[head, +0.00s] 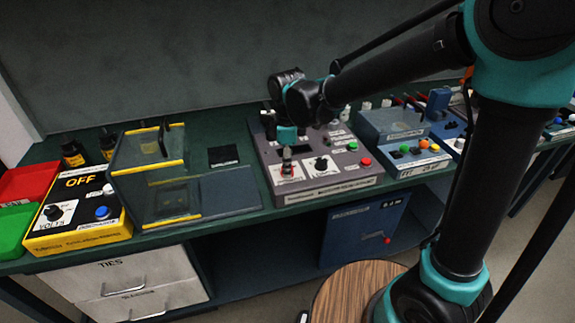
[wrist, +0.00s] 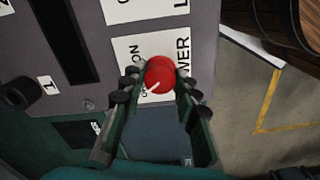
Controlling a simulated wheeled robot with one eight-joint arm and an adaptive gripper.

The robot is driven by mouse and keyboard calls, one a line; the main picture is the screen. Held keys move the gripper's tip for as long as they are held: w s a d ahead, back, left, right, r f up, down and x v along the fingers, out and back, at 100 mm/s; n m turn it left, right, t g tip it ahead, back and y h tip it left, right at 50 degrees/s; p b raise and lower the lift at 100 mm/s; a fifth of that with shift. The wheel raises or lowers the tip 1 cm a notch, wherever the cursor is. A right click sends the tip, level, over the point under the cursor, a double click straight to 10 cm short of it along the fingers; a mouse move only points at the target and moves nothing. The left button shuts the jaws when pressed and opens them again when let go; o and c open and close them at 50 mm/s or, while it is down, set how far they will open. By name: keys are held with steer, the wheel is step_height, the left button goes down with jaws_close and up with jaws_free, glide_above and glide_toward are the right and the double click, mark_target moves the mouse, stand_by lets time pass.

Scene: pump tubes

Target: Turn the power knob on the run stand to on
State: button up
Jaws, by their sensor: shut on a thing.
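The run stand (head: 262,150) is a grey sloped panel on the green bench in the head view. Its power knob (wrist: 159,70) is round and red in the wrist view, on a white label (wrist: 176,93) reading "ON" and "POWER"; other lettering is partly hidden by a finger. A white pointer line on the knob slants to the lower left, away from the "ON" lettering. My gripper (wrist: 158,80) is shut on the knob, a finger on each side.
A black dial (head: 321,163) and green and red buttons (head: 365,162) sit right of my gripper on the panel. A clear yellow-edged box (head: 150,165) and a yellow OFF unit (head: 80,215) stand left. A blue unit (head: 400,140) stands right.

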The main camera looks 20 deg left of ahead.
steer(key=m, duration=0.4)
steer(key=shift+m, duration=0.3)
steer(key=m, duration=0.3)
steer(key=shift+m, duration=0.3)
steer(key=m, duration=0.4)
steer(key=shift+m, duration=2.2)
steer(key=o, duration=1.2)
steer(key=shift+c, duration=0.2)
step_height(320, 180, up, 12)
